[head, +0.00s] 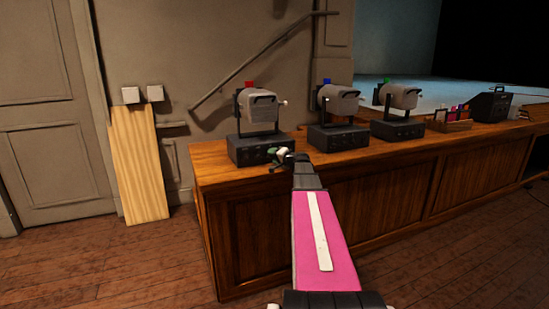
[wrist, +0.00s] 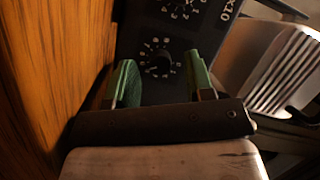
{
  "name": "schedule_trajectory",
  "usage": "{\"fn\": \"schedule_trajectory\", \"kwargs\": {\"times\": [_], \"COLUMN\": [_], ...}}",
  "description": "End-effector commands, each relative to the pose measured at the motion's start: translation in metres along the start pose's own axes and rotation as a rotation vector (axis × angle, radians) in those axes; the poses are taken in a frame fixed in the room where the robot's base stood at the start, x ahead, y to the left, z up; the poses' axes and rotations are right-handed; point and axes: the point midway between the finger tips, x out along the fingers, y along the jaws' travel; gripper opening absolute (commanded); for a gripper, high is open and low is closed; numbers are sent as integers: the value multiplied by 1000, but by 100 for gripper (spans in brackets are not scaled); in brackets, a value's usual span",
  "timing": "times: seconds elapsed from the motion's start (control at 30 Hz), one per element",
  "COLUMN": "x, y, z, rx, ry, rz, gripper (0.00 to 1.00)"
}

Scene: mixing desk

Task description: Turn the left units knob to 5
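The left lamp unit (head: 262,110) stands on a dark control box (head: 240,150) at the left end of the wooden desk. In the wrist view the box's black panel (wrist: 213,38) shows a round black knob (wrist: 160,66) ringed by white numbers, which appears to be the units knob. A second dial (wrist: 186,6), beside the "x10" mark, is cut by the top edge. My gripper (wrist: 161,82) is open, its green fingers spread on either side of the numbered knob and apart from it. The exact pointer reading is too small to tell. My gripper (head: 281,157) also shows at the box front in the head view.
Two similar lamp units, the middle one (head: 338,110) and the right one (head: 398,105), stand further right on the desk (head: 215,172). A wooden board (head: 138,165) leans on the wall at left. Floor in front is clear.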

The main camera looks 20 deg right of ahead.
Motion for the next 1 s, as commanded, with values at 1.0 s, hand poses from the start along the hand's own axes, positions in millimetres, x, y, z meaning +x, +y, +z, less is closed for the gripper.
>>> {"fn": "schedule_trajectory", "kwargs": {"times": [1.0], "x": [-108], "y": [0], "z": [0], "rx": [0], "ry": [0], "rz": [0], "gripper": [48]}}
